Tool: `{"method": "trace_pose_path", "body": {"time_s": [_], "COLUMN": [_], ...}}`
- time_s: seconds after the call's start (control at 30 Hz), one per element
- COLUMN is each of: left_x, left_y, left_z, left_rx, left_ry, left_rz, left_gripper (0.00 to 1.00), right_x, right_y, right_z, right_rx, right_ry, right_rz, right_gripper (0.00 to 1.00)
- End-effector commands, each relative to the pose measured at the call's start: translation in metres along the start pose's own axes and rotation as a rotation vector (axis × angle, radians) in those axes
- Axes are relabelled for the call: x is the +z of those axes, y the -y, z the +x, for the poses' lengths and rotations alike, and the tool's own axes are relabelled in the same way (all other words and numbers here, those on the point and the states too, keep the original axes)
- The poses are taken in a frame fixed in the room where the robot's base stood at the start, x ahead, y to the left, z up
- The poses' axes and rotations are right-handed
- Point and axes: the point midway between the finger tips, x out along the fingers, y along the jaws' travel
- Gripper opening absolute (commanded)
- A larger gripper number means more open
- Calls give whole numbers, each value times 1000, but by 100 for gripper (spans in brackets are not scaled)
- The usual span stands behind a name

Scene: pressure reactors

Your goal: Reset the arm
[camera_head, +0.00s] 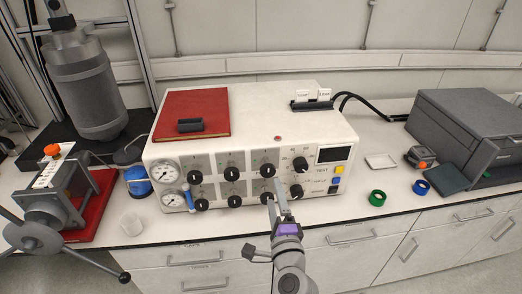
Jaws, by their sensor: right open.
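My right gripper (277,192) reaches up from the bottom middle, in front of the lower right of the control box (300,112). Its two thin grey fingers are open, with nothing seen between them. The fingertips overlap the lower row of black knobs (234,201) in the picture; I cannot tell whether they touch the panel. My left gripper is not in view.
A red book (192,108) lies on the box. Left stand a grey reactor vessel (88,88) and a handled valve device (40,222). A green ring (377,198), a blue ring (420,187) and a dark grey machine (465,125) are right. Drawers (350,235) front the counter.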

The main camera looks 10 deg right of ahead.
Motion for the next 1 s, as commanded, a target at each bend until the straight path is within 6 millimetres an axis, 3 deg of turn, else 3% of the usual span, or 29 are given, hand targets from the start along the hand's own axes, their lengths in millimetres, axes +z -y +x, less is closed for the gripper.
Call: {"method": "trace_pose_path", "body": {"time_s": [0.17, 0.27, 0.4, 0.47, 0.6, 0.73, 0.87, 1.0], "left_x": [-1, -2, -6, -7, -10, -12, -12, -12], "left_y": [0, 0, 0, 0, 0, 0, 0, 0], "left_z": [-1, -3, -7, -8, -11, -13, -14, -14], "left_rx": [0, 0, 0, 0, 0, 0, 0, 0], "left_ry": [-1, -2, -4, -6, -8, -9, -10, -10], "left_rz": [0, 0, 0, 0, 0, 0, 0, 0], "left_gripper": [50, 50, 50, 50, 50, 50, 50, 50], "right_x": [4, 13, 14, 5, -37, -75, -94, -96], "right_y": [0, -5, -37, -56, -95, -113, -118, -118], "right_z": [-3, -12, -45, -66, -122, -166, -188, -190], "right_rx": [21, 82, 260, 364, 626, 828, 930, 943], "right_ry": [38, 132, 333, 422, 606, 726, 785, 792], "right_rz": [-73, -266, -701, -894, -1261, -1456, -1533, -1543], "right_gripper": [84, 84, 84, 84, 84, 84, 84, 84]}}
